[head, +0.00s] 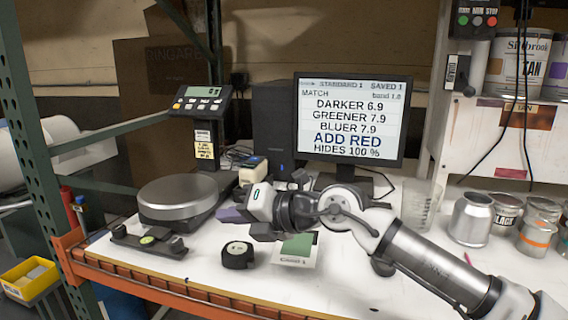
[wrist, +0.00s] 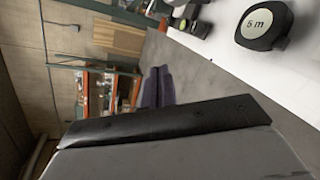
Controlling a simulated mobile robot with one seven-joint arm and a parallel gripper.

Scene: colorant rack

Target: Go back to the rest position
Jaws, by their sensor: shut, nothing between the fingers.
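My gripper (head: 236,215) is at the end of my arm, above the white bench (head: 205,262) and pointing left in the head view. Its dark purple fingers are together with nothing between them. In the wrist view the fingers (wrist: 157,87) also show side by side and empty. The gripper is just right of the round scale (head: 178,198) and above and behind the black tape measure (head: 237,255). The tape measure also shows at the top right of the wrist view (wrist: 264,22), apart from the fingers.
A green sample card (head: 297,249) lies under my arm. A monitor (head: 352,118) reading "ADD RED" stands behind it. A clear beaker (head: 421,205) and several cans (head: 471,219) stand at the right. A black level-like tool (head: 149,241) lies front left. A rack post (head: 40,130) rises at the left.

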